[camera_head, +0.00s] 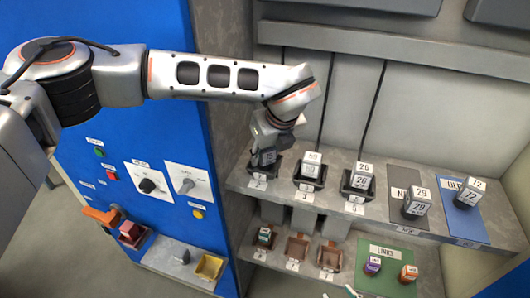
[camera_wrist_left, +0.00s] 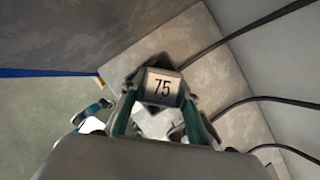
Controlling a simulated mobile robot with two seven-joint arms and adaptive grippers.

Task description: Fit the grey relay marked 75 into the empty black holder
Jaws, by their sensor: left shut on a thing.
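My left gripper (camera_head: 268,143) reaches down over the leftmost black holder (camera_head: 256,172) on the upper shelf. In the left wrist view it is shut on the grey relay marked 75 (camera_wrist_left: 162,87), whose numbered face shows between the fingers. In the head view the gripper mostly covers the relay, and it is low at the holder; I cannot tell whether it is seated or just above. The other two black holders carry a relay marked 59 (camera_head: 312,160) and one marked 26 (camera_head: 363,169). My right gripper is not in view.
A relay marked 29 (camera_head: 416,201) stands on a dark grey mat, and one marked 12 (camera_head: 470,192) on a blue mat (camera_head: 453,219). Below are small brown holders (camera_head: 297,247) and a green mat (camera_head: 370,281) with links. A blue control panel (camera_head: 120,70) stands left; cables hang behind the holders.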

